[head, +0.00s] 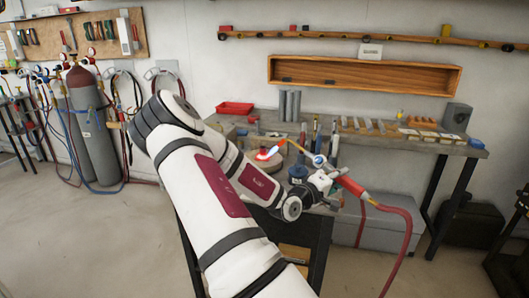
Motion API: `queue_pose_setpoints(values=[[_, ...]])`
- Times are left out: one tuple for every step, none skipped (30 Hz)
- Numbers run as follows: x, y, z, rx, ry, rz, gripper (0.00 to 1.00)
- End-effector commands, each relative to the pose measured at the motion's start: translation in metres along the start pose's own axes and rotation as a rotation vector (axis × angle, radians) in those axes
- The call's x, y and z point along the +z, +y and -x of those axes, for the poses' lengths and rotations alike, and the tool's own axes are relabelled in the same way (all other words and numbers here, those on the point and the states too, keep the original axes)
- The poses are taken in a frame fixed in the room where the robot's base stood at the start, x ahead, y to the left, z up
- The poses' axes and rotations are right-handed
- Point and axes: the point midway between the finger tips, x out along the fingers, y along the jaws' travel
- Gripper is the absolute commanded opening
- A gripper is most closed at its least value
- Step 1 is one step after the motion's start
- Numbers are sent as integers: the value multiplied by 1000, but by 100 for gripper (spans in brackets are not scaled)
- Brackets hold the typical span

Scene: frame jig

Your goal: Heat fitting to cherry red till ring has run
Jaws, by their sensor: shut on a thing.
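My gripper (322,182) is shut on the torch (349,184), which has a red handle and a brass-coloured neck. The neck curves up and to the left over the bench, and a red hose hangs from the handle's right end. A pale blue-white flame (277,147) comes from the tip and points down-left. The fitting (265,155) glows red-orange and white where the flame reaches it. It sits above a round pale block on the bench. The ring is too small to make out, so I cannot tell whether it has run.
The grey bench (460,150) holds a red tray (235,108), two grey cylinders (289,105) and a row of small parts at the right. A wooden shelf (365,75) hangs behind. Gas cylinders (88,125) stand at the left. The floor at front left is clear.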

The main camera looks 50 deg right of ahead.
Motion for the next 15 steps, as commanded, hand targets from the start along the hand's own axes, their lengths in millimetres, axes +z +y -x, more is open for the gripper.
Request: queue_pose_setpoints(values=[[3, 9, 0, 4, 0, -1, 0], [5, 12, 0, 4, 0, -1, 0], [7, 15, 0, 4, 0, -1, 0], [8, 18, 0, 4, 0, -2, 0], [10, 20, 0, 4, 0, -2, 0], [12, 24, 0, 4, 0, -2, 0], [13, 26, 0, 3, 0, -2, 0], [15, 29, 0, 3, 0, -1, 0], [17, 32, 0, 3, 0, -1, 0], [18, 34, 0, 3, 0, 0, 0], [20, 37, 0, 3, 0, -1, 0], [21, 40, 0, 3, 0, -1, 0], [22, 41, 0, 4, 0, -2, 0], [23, 42, 0, 4, 0, -2, 0], [24, 44, 0, 4, 0, -2, 0]])
